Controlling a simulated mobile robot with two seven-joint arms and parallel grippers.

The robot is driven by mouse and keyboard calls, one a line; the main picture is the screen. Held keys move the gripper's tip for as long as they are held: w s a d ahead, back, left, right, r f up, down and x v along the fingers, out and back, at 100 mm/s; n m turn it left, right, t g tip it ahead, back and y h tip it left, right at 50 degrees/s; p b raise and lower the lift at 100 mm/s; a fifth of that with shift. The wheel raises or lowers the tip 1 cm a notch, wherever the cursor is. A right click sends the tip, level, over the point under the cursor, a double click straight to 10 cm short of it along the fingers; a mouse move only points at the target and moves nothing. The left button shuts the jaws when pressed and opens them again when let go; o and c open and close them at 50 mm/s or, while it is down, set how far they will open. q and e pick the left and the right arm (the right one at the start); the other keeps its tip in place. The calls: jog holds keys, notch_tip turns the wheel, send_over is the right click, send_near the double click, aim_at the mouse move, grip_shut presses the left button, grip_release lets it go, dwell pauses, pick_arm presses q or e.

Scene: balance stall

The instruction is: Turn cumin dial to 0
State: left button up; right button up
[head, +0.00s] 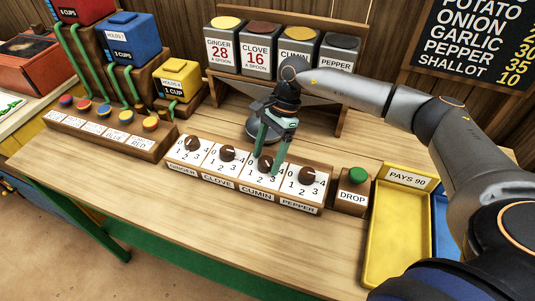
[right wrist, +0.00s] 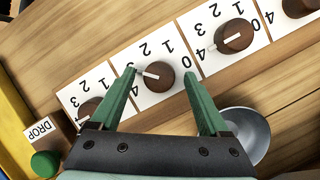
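The cumin dial (head: 265,164) is a round brown knob on a white numbered plate, third in the spice dial row, partly hidden by my right gripper in the head view. In the right wrist view the cumin dial (right wrist: 157,76) lies between the fingertips, with its white pointer to the left, on the side of the 3. My right gripper (head: 272,163) is open, its green fingers one on each side of the knob. The right gripper (right wrist: 158,74) shows gaps between fingers and knob. I cannot tell its height above the panel. My left gripper is not in view.
The clove dial (head: 227,153) and pepper dial (head: 307,175) sit close on either side. A green drop button (head: 357,175) and a yellow tray (head: 388,250) are to the right. A grey metal bowl (right wrist: 243,132) is behind the panel. The table front is clear.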

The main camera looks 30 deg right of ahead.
grip_shut()
dwell(0.4)
